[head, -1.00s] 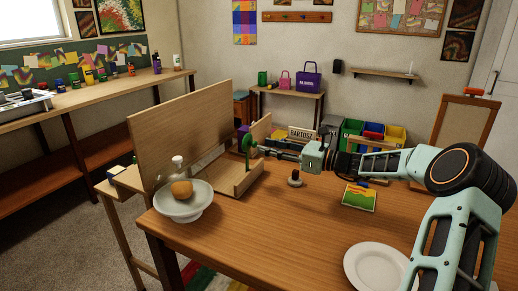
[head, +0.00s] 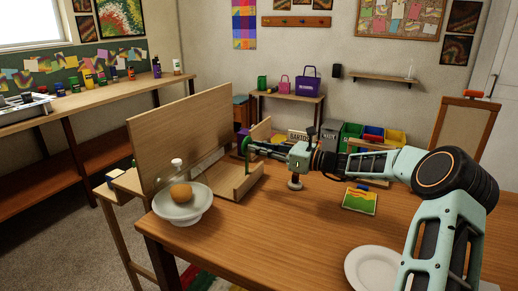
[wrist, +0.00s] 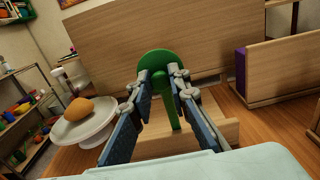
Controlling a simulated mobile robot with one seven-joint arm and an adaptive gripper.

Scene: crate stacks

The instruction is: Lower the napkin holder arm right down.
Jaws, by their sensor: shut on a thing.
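In the wrist view the green disc (wrist: 156,64) is just beyond my fingertips, and a green stem runs down between the fingers toward the base. My gripper (head: 256,147) is shut on the green arm, above the base; it also shows in the wrist view (wrist: 160,76).
A dark knobbed object (head: 295,184) is below my arm. A small picture (head: 360,200) and white plate (head: 366,270) lie to the right.

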